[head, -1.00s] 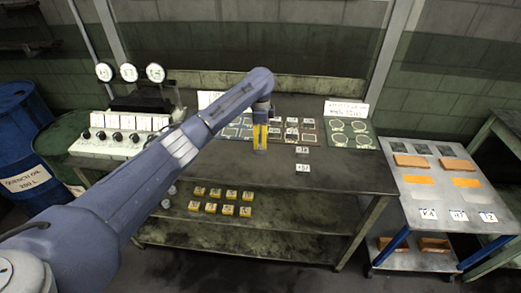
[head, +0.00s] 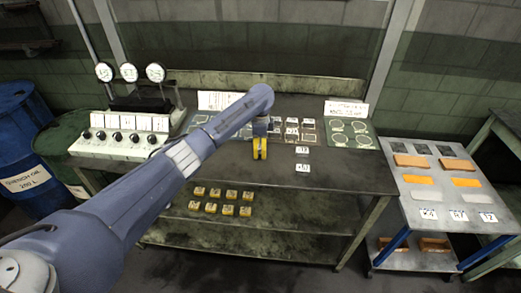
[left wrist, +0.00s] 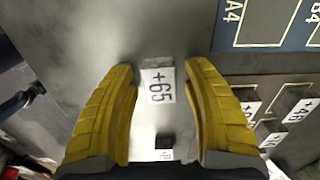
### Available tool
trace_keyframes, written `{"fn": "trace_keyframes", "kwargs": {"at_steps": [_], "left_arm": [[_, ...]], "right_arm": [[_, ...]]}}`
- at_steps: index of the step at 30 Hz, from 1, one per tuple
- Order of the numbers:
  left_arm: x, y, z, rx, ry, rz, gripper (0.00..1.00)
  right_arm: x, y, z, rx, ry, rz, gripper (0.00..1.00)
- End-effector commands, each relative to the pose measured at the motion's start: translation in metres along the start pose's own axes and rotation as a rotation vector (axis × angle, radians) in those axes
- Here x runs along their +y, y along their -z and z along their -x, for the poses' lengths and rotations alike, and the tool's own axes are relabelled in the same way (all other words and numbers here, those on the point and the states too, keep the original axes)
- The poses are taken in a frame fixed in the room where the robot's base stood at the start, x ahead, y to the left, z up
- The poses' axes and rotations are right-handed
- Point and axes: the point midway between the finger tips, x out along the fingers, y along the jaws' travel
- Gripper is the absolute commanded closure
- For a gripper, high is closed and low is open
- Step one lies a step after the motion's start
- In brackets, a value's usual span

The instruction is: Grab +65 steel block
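The +65 steel block (left wrist: 158,85) shows its white "+65" label in the left wrist view, between and just beyond my two yellow fingertips. My left gripper (left wrist: 161,68) is open, with clear gaps to the block on both sides. In the head view my left gripper (head: 260,149) points down over the workbench, in front of the rows of labelled pieces. I cannot make out the +65 block in the head view. My right gripper is not in view.
Other labelled blocks (left wrist: 295,110) stand at the right of the wrist view, near a dark blue marked panel (left wrist: 265,25). The workbench (head: 350,180) is bare at its front right. Yellow blocks (head: 228,208) sit on the shelf below.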

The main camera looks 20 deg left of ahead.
Motion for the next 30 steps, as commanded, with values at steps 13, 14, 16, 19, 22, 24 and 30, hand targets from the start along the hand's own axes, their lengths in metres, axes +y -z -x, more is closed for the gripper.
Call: {"fn": "trace_keyframes", "kwargs": {"at_steps": [13,14,16,19,22,24,30], "left_arm": [[0.0,0.0,0.0,0.0,0.0,0.0,1.0],[0.0,0.0,0.0,0.0,0.0,0.0,1.0],[0.0,0.0,0.0,0.0,0.0,0.0,1.0],[0.0,0.0,0.001,0.001,0.001,0.0,1.0],[0.0,0.0,0.001,0.0,0.0,0.0,1.0],[0.0,0.0,0.002,0.0,0.0,0.0,1.0],[-0.001,0.001,0.023,0.002,0.003,-0.002,1.0]], "right_arm": [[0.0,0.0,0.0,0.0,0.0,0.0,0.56],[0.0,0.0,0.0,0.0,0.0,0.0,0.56],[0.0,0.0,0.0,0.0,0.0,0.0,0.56],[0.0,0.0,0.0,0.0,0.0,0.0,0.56],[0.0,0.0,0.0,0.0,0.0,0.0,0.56],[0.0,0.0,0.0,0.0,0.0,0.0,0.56],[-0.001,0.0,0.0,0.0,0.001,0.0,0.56]]}}
